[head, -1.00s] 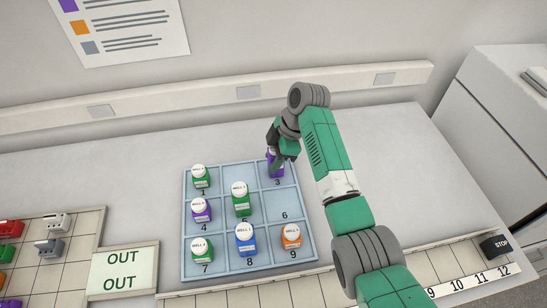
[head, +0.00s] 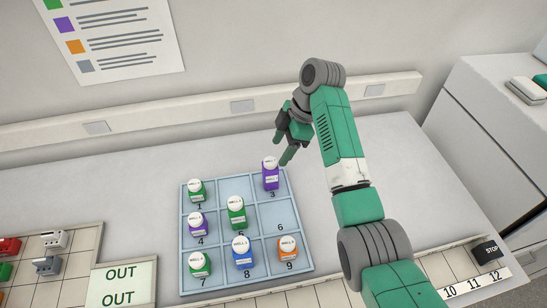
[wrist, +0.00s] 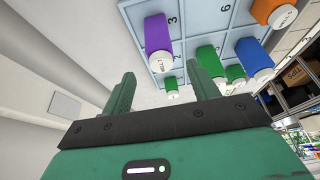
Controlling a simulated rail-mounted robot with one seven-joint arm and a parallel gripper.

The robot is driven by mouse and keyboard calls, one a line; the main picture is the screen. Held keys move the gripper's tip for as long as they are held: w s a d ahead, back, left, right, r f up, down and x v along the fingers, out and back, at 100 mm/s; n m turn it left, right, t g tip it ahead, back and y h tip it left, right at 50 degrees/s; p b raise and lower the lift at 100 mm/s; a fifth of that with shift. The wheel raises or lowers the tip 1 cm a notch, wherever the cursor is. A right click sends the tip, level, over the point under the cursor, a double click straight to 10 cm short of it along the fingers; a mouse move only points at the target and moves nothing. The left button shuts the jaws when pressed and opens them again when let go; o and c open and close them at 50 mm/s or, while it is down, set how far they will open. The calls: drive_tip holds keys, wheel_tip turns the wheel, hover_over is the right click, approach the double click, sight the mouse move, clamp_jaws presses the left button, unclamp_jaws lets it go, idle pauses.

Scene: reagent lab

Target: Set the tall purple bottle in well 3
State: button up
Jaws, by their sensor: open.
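The tall purple bottle (head: 270,176) with a white cap stands upright in well 3, the far right compartment of the pale blue tray (head: 255,210). It also shows in the wrist view (wrist: 158,40), beyond my fingers. My gripper (head: 285,150) is open and empty, just above and to the right of the bottle's cap and apart from it. In the wrist view both fingers of my gripper (wrist: 165,85) are spread with nothing between them.
Other wells hold green bottles (head: 236,213), a short purple bottle (head: 197,224), a blue bottle (head: 242,252) and an orange bottle (head: 287,247). Well 6 is empty. A tiled rack with small blocks (head: 47,264) and an OUT sign (head: 121,284) lie at left. A STOP button (head: 487,251) is at right.

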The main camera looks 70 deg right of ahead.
drive_tip(key=shift+v, duration=0.95)
